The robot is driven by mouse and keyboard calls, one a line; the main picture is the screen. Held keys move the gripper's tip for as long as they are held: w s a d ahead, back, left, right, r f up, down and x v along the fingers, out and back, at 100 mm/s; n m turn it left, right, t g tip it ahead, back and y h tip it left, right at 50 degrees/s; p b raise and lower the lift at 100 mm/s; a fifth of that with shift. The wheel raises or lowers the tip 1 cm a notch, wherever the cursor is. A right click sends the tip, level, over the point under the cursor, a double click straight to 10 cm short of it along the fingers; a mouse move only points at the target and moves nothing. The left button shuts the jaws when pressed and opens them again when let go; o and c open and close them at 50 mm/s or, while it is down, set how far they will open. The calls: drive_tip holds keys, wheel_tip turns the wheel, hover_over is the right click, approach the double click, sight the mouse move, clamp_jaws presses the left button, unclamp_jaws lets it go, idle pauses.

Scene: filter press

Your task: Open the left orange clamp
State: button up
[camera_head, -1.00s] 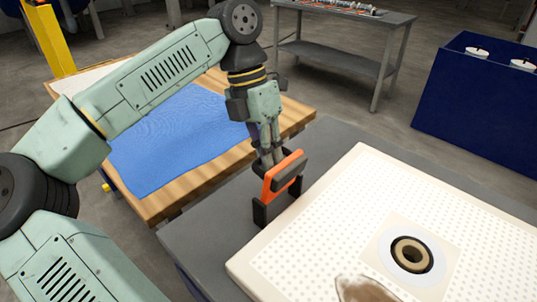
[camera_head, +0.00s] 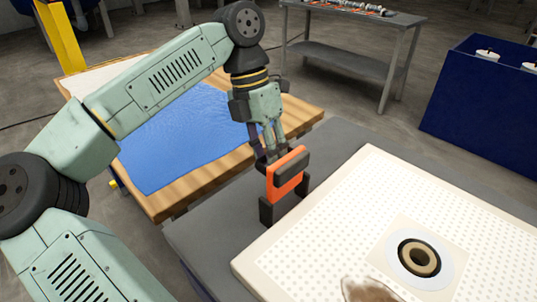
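One orange clamp (camera_head: 286,179) shows, with a black grip bar across its orange lever and black feet at the edge of the grey surface, beside the white plate. Its lever is raised with its broad orange face toward the camera. My gripper (camera_head: 271,156) points down at the clamp's top left, its fingertips directly behind or against the lever's upper edge. The lever partly hides the fingertips. I cannot tell whether they touch the clamp or are closed on any part of it. No second orange clamp is in view.
The white dotted filter plate (camera_head: 330,220) with a round black-ringed hole (camera_head: 419,258) lies right of the clamp. A wooden table (camera_head: 200,184) with blue cloth (camera_head: 190,140) stands behind left. A dark blue bin (camera_head: 470,100) and grey bench (camera_head: 350,62) stand farther back.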

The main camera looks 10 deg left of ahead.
drive_tip(key=p+v, duration=0.6)
drive_tip(key=v, duration=0.2)
idle(0.4)
drive_tip(key=shift+s, duration=0.1)
